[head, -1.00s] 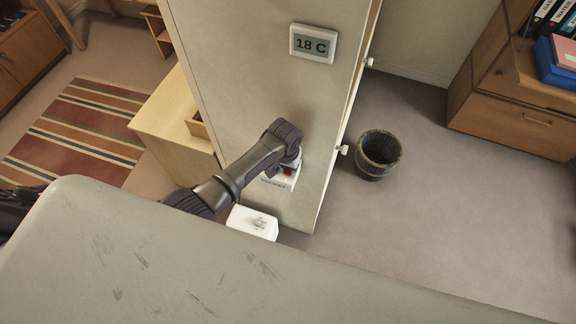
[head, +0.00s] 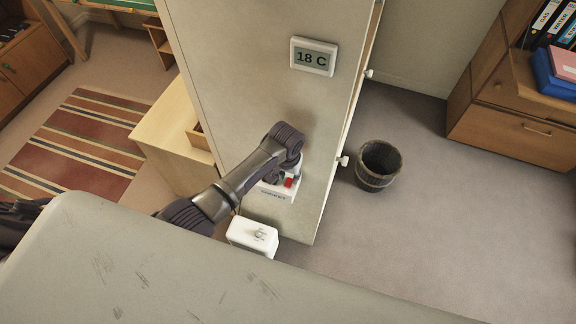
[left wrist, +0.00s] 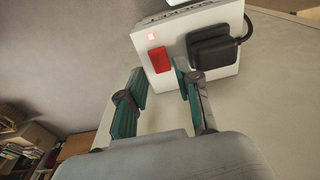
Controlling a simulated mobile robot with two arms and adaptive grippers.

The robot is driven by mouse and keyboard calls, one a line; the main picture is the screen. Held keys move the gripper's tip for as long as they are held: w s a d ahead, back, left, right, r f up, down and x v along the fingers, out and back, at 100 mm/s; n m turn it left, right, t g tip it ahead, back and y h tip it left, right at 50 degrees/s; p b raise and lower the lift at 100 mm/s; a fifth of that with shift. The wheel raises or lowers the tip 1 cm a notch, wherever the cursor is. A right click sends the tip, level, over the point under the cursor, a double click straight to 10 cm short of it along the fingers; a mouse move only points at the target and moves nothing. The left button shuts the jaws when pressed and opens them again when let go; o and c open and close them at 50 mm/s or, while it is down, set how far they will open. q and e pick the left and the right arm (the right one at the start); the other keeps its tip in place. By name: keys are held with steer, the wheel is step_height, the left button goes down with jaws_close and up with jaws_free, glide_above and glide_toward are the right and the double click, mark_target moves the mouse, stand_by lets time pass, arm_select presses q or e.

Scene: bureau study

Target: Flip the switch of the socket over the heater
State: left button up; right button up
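The white socket (head: 278,194) is on the grey wall panel, above the white heater (head: 256,235). Its red switch (head: 289,183) shows beside my left gripper (head: 284,167), whose fingers are mostly hidden by the wrist. In the left wrist view, the socket (left wrist: 188,78) has the red switch (left wrist: 158,60), a small lit red lamp above it, and a black plug (left wrist: 213,47) to its right. My left gripper (left wrist: 160,73) is open and empty there, its fingertips just below the switch on either side. Contact cannot be told. My right gripper is not in view.
An 18 C thermostat display (head: 313,57) is higher on the panel. A waste basket (head: 377,166) stands on the floor to the right. A wooden cabinet (head: 166,130) stands to the left, near a striped rug (head: 75,143).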

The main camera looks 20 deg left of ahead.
mark_target(287, 186)
arm_select(q)
step_height(287, 186, up, 9)
steer(key=s, duration=0.1)
steer(key=shift+r, duration=0.2)
steer(key=shift+s, duration=0.1)
stand_by(0.4)
